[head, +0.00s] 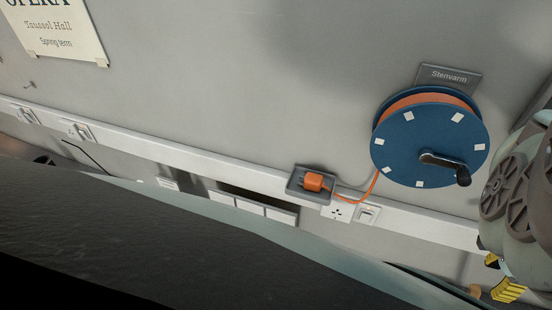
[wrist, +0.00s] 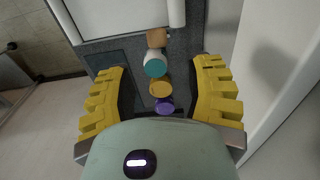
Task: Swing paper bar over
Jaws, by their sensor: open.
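My gripper (wrist: 160,68) is open, its two yellow ridged fingers spread wide in the wrist view. Between them, in a line, are a brown block (wrist: 156,38), a white cylinder with a teal end (wrist: 154,67), an orange round piece (wrist: 160,89) and a purple one (wrist: 164,105). The fingers appear to touch none of them. A white flat panel (wrist: 115,15) and a short white bar (wrist: 177,12) are at the top; I cannot tell whether either is the paper bar. In the head view my gripper (head: 500,276) is at the lower right edge, with no paper bar identifiable there.
In the head view a blue cable reel (head: 425,145) with a crank hangs on the grey wall. A white upright surface (wrist: 285,95) stands close on the right in the wrist view.

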